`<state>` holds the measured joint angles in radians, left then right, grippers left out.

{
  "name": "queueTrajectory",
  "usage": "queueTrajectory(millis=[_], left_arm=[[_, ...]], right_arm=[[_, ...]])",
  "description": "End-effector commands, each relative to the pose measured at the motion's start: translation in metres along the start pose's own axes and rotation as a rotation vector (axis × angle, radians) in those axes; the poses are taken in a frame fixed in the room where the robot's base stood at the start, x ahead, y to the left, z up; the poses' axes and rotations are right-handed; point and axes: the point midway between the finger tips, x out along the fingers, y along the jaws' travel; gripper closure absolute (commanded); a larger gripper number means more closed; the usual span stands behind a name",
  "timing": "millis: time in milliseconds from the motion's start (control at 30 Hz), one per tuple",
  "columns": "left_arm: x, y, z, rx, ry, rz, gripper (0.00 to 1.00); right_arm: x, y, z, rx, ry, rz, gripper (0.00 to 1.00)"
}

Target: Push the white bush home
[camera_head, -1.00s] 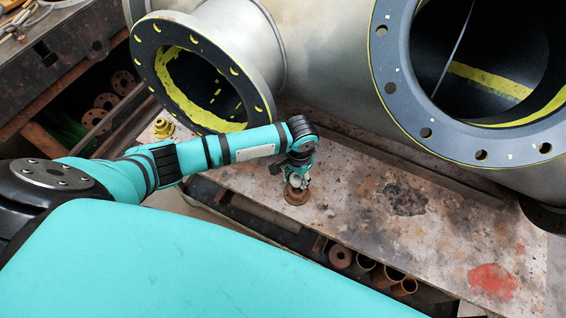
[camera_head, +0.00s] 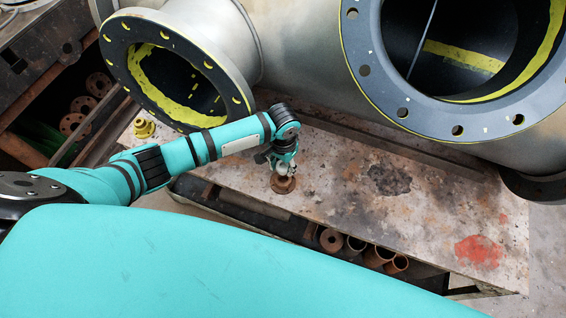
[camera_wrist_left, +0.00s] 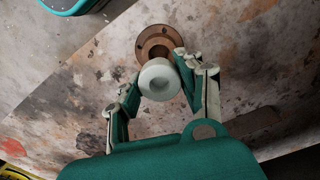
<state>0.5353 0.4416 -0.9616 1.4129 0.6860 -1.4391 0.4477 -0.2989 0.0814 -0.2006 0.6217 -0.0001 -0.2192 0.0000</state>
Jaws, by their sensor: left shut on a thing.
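The white bush (camera_wrist_left: 160,80) is a short ring with a recessed centre. My left gripper (camera_wrist_left: 158,76) is shut on it, one finger on each side, and it also shows in the head view (camera_head: 282,164). A rusty brown flanged ring (camera_wrist_left: 146,44) lies on the bench just beyond the bush, with an open bore in its middle. It also shows in the head view (camera_head: 283,186), right under the gripper. The bush overlaps the ring's near edge in the wrist view. I cannot tell whether they touch. My right gripper is not in view.
A stained metal bench (camera_head: 340,215) carries the ring, with clear surface to its right. Large flanged pipes (camera_head: 300,60) stand behind. A yellow fitting (camera_head: 144,126) sits at the left end. Brown pipe pieces (camera_head: 378,255) lie below the front edge.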

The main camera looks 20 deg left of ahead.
Motion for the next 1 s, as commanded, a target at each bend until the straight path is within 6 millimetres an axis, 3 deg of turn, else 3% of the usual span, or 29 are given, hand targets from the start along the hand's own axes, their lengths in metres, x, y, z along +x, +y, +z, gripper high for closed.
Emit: queueTrajectory(millis=[1000], left_arm=[[0.053, 0.001, 0.0, 0.001, -0.001, 0.002, 0.96]], right_arm=[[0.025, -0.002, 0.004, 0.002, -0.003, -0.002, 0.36]])
